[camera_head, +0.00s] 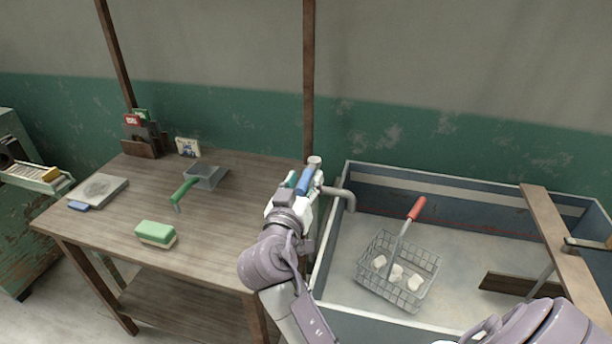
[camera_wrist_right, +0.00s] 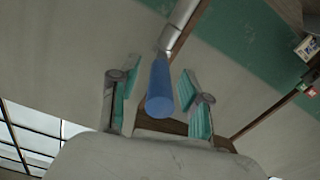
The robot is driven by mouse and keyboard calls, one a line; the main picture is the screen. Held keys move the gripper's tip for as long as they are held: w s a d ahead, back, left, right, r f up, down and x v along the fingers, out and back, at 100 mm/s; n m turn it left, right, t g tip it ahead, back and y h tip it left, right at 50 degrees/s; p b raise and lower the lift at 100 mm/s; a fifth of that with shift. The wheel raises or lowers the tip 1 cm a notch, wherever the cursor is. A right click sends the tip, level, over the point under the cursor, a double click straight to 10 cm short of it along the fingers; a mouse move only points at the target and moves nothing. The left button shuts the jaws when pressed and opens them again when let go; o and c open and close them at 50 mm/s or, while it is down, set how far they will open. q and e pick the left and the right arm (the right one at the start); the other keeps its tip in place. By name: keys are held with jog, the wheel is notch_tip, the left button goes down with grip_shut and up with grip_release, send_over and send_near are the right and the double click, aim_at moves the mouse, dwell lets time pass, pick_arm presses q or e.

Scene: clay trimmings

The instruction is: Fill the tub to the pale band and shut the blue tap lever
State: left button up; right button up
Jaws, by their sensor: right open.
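The tub (camera_head: 335,250) is a blue-grey trough at the right. A pale band (camera_head: 440,188) runs along its inside back wall, above a smooth greyish surface; I cannot tell whether that is water. The tap (camera_head: 346,192) bends over the tub's left end, and no stream shows. My right gripper (camera_head: 298,184) is at the blue tap lever (camera_head: 306,182). In the right wrist view, the blue lever (camera_wrist_right: 160,90) lies between the open teal-padded fingers of the right gripper (camera_wrist_right: 158,95), with gaps at both sides. My left gripper is not seen.
A wire basket (camera_head: 425,290) with white lumps and a red handle (camera_head: 417,208) is in the tub. A wooden plank (camera_head: 550,225) crosses its right end. The wooden table (camera_head: 110,225) at left holds a green sponge (camera_head: 155,234), a green-handled tool (camera_head: 183,190) and a grey container (camera_head: 215,180).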

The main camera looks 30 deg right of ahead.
jog(key=shift+s+a, duration=0.1)
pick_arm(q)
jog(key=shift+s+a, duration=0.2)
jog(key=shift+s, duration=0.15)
pick_arm(e)
grip_shut()
